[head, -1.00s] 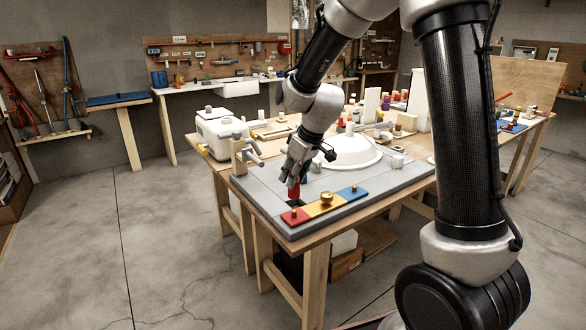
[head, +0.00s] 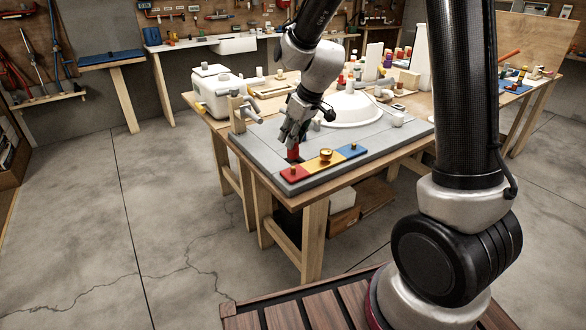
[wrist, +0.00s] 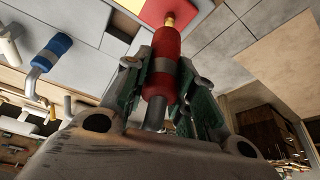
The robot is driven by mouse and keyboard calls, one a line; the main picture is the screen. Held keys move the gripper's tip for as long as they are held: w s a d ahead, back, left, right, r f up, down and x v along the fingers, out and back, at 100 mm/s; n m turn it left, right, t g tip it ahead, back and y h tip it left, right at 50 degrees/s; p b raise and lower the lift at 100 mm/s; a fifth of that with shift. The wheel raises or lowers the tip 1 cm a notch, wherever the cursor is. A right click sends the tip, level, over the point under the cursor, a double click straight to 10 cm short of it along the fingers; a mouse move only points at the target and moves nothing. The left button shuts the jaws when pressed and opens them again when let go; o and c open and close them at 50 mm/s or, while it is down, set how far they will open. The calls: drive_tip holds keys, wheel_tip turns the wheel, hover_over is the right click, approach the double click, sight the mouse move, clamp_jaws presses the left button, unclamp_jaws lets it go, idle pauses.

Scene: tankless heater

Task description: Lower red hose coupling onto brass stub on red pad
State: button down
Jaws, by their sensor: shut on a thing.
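My gripper (head: 294,138) points down and is shut on the red hose coupling (head: 293,152). The wrist view shows the coupling (wrist: 166,55) between the two fingers, with a grey band around its middle. The red pad (head: 290,177) is the left end of a red, yellow and blue strip on the grey bench top. A short brass stub (head: 294,169) stands on it. In the head view the coupling appears just behind and above the stub. In the wrist view brass (wrist: 169,20) shows at the coupling's far end, against the red pad (wrist: 150,12); I cannot tell whether they touch.
The yellow pad (head: 320,164) carries a larger brass fitting (head: 326,155); the blue pad (head: 352,150) has a small one. A white basin (head: 352,110) and a wooden post with grey pegs (head: 238,112) stand nearby. A blue-sleeved pipe (wrist: 53,50) shows in the wrist view.

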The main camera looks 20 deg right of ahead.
sight(292, 153)
drive_tip(key=shift+f, duration=0.1)
drive_tip(key=shift+f, duration=1.55)
drive_tip(key=shift+f, duration=1.4)
idle(0.6)
drive_tip(key=c, duration=1.1)
unclamp_jaws()
drive_tip(key=v, duration=1.2)
